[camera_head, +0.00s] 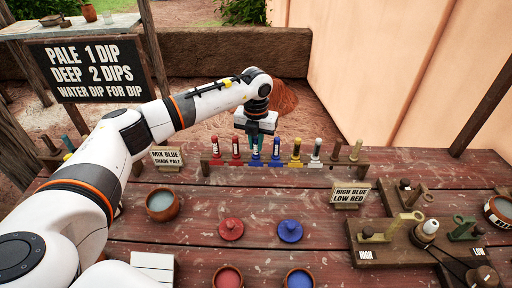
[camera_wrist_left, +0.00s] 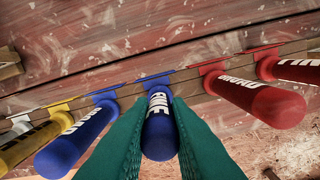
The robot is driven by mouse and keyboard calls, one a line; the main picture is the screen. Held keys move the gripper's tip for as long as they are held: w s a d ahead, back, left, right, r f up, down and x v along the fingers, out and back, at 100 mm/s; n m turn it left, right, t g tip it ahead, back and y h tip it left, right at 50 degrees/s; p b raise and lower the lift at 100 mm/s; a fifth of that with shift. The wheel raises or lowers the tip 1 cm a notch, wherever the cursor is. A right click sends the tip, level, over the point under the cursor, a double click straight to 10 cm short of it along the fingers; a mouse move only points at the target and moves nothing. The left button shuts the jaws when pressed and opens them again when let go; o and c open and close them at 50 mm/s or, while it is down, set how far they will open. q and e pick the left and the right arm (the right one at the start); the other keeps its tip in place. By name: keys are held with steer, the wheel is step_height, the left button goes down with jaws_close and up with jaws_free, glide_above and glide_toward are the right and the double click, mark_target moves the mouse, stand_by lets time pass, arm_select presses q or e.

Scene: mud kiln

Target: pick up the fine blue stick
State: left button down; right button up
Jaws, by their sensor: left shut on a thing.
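The fine blue stick (camera_wrist_left: 160,128) stands in the rack between the teal fingers of my left gripper (camera_wrist_left: 160,150) in the left wrist view. Its white label reads FINE. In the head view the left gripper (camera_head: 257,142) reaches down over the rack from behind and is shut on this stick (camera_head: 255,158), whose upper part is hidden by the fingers. The stick's lower end still meets the rack. A broad blue stick (camera_wrist_left: 75,140) stands beside it. My right gripper is not in view.
The wooden rack (camera_head: 225,161) also holds red (camera_head: 236,149), yellow (camera_head: 296,150), white and brown sticks close by. Signs, a red lid (camera_head: 230,229), a blue lid (camera_head: 290,231) and bowls stand nearer on the table. Wooden stands fill the right side.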

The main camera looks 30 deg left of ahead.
arm_select(q)
steer(key=shift+r, duration=0.15)
step_height(320, 180, up, 9)
steer(key=shift+r+b, duration=0.1)
steer(key=shift+b, duration=0.85)
steer(key=shift+r, duration=0.3)
